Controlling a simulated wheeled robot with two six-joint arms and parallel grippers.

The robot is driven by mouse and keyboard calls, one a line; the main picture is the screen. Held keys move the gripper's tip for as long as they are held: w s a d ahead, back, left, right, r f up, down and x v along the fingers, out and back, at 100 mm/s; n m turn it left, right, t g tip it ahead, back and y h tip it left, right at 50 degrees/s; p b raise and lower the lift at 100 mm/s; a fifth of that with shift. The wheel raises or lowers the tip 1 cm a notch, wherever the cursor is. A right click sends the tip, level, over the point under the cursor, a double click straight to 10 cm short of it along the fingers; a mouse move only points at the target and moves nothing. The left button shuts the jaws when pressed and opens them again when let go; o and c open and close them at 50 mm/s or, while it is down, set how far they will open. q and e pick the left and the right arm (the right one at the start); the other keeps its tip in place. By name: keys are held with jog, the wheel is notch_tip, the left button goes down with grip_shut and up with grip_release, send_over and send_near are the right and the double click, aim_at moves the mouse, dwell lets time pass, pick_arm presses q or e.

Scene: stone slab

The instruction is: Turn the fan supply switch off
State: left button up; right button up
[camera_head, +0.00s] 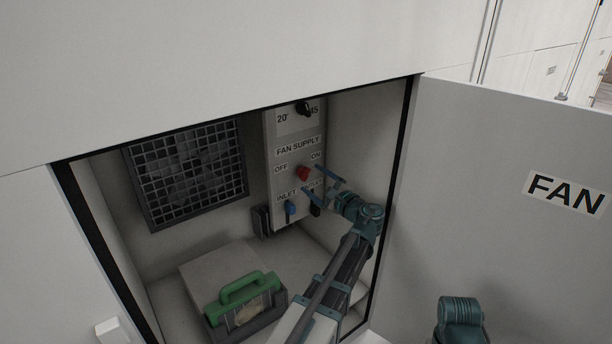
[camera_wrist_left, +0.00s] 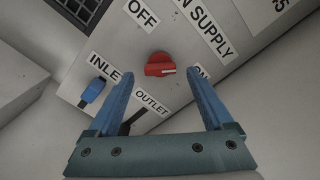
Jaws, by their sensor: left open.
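The fan supply switch is a red rotary knob (camera_head: 302,174) on a grey control panel (camera_head: 284,222) inside the open cabinet. It sits between the OFF and ON labels. My right gripper is out of view.
A blue inlet switch (camera_head: 291,208) and a dark outlet switch (camera_head: 315,210) sit below the knob. A black dial (camera_head: 302,108) is above. A green-handled box (camera_head: 245,300) lies below. The open FAN door (camera_head: 500,150) stands right; a grille (camera_head: 190,170) is left.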

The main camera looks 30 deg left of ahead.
aim_at(308, 176)
pick_arm(q)
jog(key=shift+x, duration=2.25)
grip_shut()
